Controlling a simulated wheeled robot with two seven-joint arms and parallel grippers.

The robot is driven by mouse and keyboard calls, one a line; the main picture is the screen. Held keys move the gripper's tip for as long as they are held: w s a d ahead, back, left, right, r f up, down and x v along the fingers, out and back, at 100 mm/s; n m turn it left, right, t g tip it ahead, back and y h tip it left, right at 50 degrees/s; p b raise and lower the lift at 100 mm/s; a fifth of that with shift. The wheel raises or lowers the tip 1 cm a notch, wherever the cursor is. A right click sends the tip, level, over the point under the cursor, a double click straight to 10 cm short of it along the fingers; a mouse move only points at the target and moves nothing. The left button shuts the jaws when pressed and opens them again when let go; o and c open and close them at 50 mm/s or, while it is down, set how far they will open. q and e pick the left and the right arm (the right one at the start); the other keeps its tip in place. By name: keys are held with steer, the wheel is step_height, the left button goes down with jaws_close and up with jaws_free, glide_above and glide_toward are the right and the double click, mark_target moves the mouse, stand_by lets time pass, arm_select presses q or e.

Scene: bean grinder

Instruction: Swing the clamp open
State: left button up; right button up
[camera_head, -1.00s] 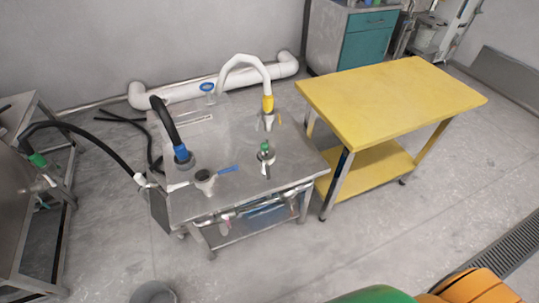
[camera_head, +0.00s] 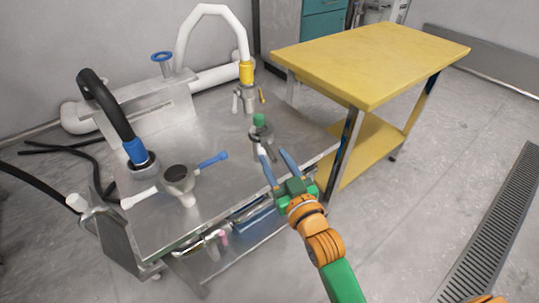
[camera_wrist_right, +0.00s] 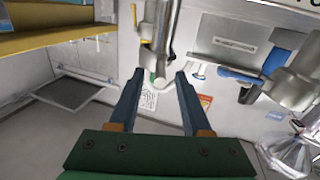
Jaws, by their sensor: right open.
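My right gripper (camera_head: 272,153) is open, with two slim blue fingers apart and pointing at the steel table. Just beyond its fingertips stands a small metal fitting with a green cap (camera_head: 259,120). A pale lever-like part (camera_head: 262,151) shows right by the left finger. I cannot tell which part is the clamp, or whether a finger touches the fitting. In the right wrist view the open fingers (camera_wrist_right: 158,76) have a pale, greenish rounded end (camera_wrist_right: 157,81) between them, below a metal pipe (camera_wrist_right: 155,35). My left gripper is not in view.
The steel table (camera_head: 215,135) also carries a round metal cup with a blue handle (camera_head: 213,159), a black hose with a blue collar (camera_head: 135,151) and a white hose with a yellow collar (camera_head: 246,72). A yellow table (camera_head: 365,55) stands to the right. The floor at right is open.

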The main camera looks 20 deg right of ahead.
mark_target(265, 144)
steer(key=shift+w+a, duration=0.2)
steer(key=shift+w, duration=1.55)
jaws_close()
